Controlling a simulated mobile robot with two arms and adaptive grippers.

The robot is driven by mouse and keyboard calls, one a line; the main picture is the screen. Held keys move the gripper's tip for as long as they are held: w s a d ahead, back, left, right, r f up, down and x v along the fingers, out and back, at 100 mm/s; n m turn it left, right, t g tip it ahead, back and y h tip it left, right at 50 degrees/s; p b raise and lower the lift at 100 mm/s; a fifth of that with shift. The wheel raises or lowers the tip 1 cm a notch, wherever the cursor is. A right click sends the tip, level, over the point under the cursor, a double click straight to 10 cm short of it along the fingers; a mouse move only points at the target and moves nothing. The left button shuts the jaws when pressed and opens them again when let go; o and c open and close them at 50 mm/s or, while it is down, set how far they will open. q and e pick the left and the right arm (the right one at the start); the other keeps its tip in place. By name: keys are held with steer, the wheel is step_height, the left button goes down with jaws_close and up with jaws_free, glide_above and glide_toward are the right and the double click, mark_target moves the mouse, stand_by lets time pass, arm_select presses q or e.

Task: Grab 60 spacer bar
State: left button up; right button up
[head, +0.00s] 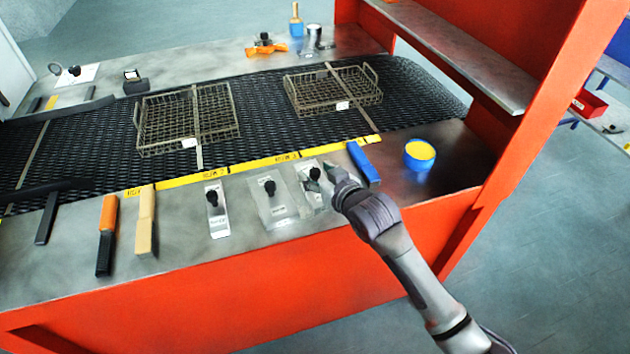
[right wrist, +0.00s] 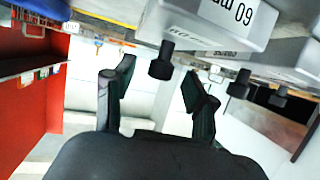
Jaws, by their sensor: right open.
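The 60 spacer bar (right wrist: 205,22) is a pale metal block with a "60 mm" label and a black knob (right wrist: 161,60), seen at the top of the right wrist view. In the head view, the metal plate (head: 308,191) nearest my right gripper (head: 323,177) appears to be this bar. It lies on the front ledge, partly hidden by the gripper. My right gripper, also in the right wrist view (right wrist: 160,78), is open and empty. The knob appears between or just beyond its fingertips; contact is not clear. My left gripper is not in view.
A wider plate (head: 285,212) and a narrow bar (head: 218,220) with knobs lie to the left. A blue block (head: 363,163) and a blue tub (head: 419,160) stand to the right. Wire baskets (head: 150,150) sit on the black mesh belt (head: 270,140). An orange post rises at right.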

steer(key=shift+x, duration=0.8)
steer(key=shift+c, duration=0.7)
jaws_close()
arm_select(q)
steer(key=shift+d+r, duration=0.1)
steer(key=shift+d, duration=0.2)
arm_select(e)
steer(key=shift+r, duration=0.1)
steer(key=shift+r, duration=0.15)
